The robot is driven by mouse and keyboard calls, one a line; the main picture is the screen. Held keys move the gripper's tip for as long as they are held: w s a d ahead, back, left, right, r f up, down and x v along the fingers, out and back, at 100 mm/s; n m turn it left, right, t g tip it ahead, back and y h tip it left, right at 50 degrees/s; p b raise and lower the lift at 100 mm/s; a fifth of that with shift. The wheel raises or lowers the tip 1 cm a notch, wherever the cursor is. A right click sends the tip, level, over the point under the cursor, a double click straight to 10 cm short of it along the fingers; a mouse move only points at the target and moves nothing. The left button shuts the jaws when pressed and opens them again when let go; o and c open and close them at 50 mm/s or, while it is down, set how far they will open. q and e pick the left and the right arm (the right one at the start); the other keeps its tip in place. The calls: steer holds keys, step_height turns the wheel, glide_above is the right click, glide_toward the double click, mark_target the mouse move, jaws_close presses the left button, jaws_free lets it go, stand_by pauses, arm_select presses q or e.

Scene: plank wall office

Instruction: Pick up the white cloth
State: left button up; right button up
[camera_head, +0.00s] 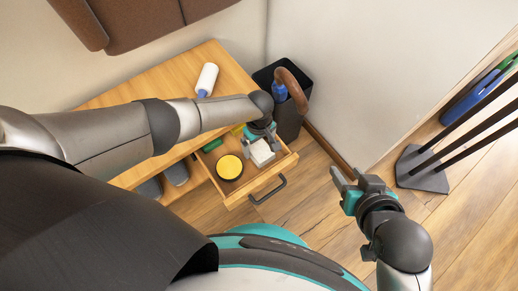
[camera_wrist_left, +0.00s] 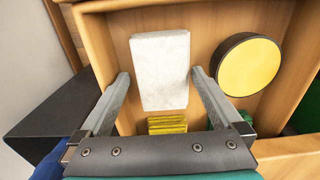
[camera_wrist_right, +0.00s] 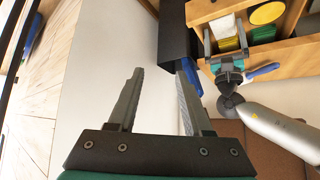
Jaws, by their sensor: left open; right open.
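The white cloth (camera_head: 262,153) is a folded block lying in the open wooden drawer (camera_head: 233,191). In the left wrist view the cloth (camera_wrist_left: 160,70) lies between and just beyond the fingertips of my left gripper (camera_wrist_left: 160,76). The fingers are open on either side of it, with a small gap to each side. In the head view my left gripper (camera_head: 262,133) is over the drawer's back right part. My right gripper (camera_head: 357,180) is open and empty in the air to the right of the drawer. It also shows in the right wrist view (camera_wrist_right: 158,75), apart from the cloth.
A round yellow-topped tin (camera_head: 229,167) sits beside the cloth in the drawer. A yellow striped item (camera_wrist_left: 167,124) lies close to the cloth. A white bottle (camera_head: 207,79) is on the desk. A black bin (camera_head: 289,115) stands right of the desk. A coat stand base (camera_head: 421,170) is further right.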

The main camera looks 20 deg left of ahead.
arm_select(q)
steer(key=shift+f+b, duration=0.3)
steer(key=shift+f, duration=0.3)
arm_select(e)
steer(key=shift+w+a+t+y, duration=0.4)
steer(key=shift+w+a+t, duration=0.1)
steer(key=shift+a+t, duration=0.35)
arm_select(q)
steer(key=c, duration=1.2)
